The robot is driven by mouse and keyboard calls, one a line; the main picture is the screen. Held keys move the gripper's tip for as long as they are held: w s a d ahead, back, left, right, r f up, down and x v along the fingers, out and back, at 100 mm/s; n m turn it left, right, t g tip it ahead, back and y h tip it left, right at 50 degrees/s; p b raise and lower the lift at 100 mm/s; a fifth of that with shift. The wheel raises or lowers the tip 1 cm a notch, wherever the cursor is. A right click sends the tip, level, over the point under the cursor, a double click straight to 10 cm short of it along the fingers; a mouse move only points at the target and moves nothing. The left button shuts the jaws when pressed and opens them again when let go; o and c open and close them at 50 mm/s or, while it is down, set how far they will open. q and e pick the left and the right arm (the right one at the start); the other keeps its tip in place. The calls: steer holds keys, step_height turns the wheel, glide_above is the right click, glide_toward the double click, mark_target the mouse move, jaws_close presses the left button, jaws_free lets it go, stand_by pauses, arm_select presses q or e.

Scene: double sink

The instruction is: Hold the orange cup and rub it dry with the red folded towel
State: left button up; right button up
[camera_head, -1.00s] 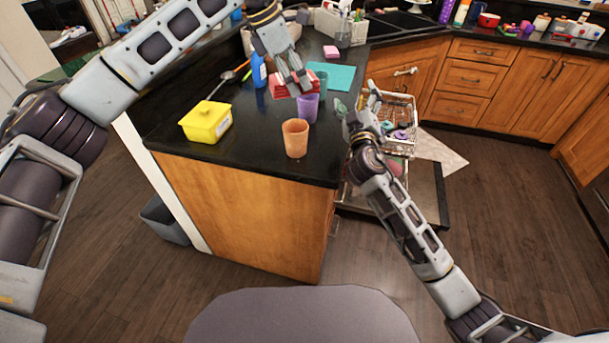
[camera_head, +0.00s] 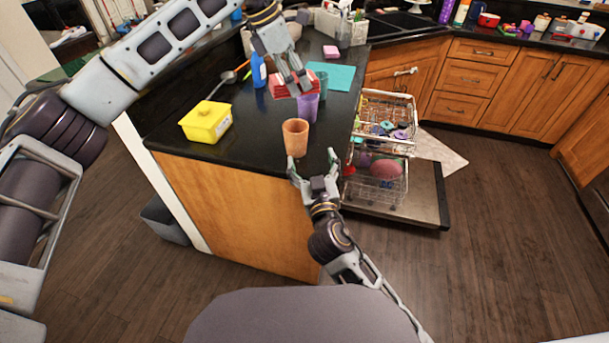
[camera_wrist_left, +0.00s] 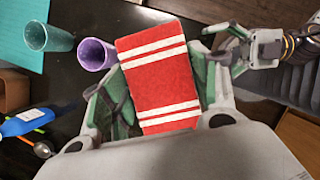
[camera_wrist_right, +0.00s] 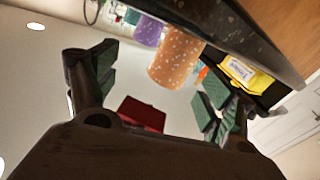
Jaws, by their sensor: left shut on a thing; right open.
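The orange cup (camera_head: 295,138) stands upright on the black counter near its front corner. It also shows in the right wrist view (camera_wrist_right: 176,62), ahead of the open fingers. The red folded towel (camera_wrist_left: 160,75) has white stripes and sits between the fingers of my left gripper (camera_wrist_left: 158,108), which is shut on it. In the head view the left gripper (camera_head: 292,88) holds the towel (camera_head: 283,86) above the counter, behind the orange cup. My right gripper (camera_head: 314,172) is open and empty, just in front of the cup at the counter edge, not touching it as far as I can see.
A purple cup (camera_head: 308,108) and a teal cup (camera_head: 321,82) stand behind the orange cup, near a teal mat (camera_head: 340,76). A yellow container (camera_head: 206,122) sits left. The open dishwasher rack (camera_head: 385,140) is right of the counter. The counter between container and cup is clear.

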mark_target(298, 147)
steer(key=shift+m+y, duration=0.3)
steer(key=shift+m, duration=0.4)
steer(key=shift+s+a+f, duration=0.15)
steer(key=shift+s+a, duration=0.2)
steer(key=shift+s, duration=0.3)
steer(key=shift+s+a+f, duration=0.1)
steer(key=shift+s+a, duration=0.3)
steer(key=shift+s, duration=0.2)
steer(key=shift+s+a+f, duration=0.15)
steer(key=shift+s+a, duration=0.2)
steer(key=shift+s, duration=0.3)
steer(key=shift+w, duration=0.2)
steer(key=shift+w+a, duration=0.25)
steer(key=shift+w, duration=1.7)
steer(key=shift+w+a, duration=0.3)
steer(key=shift+w, duration=1.6)
steer(key=shift+w+a, duration=0.25)
steer(key=shift+w, duration=1.7)
steer(key=shift+c, duration=0.2)
steer(key=c, duration=1.1)
steer(key=shift+c, duration=0.2)
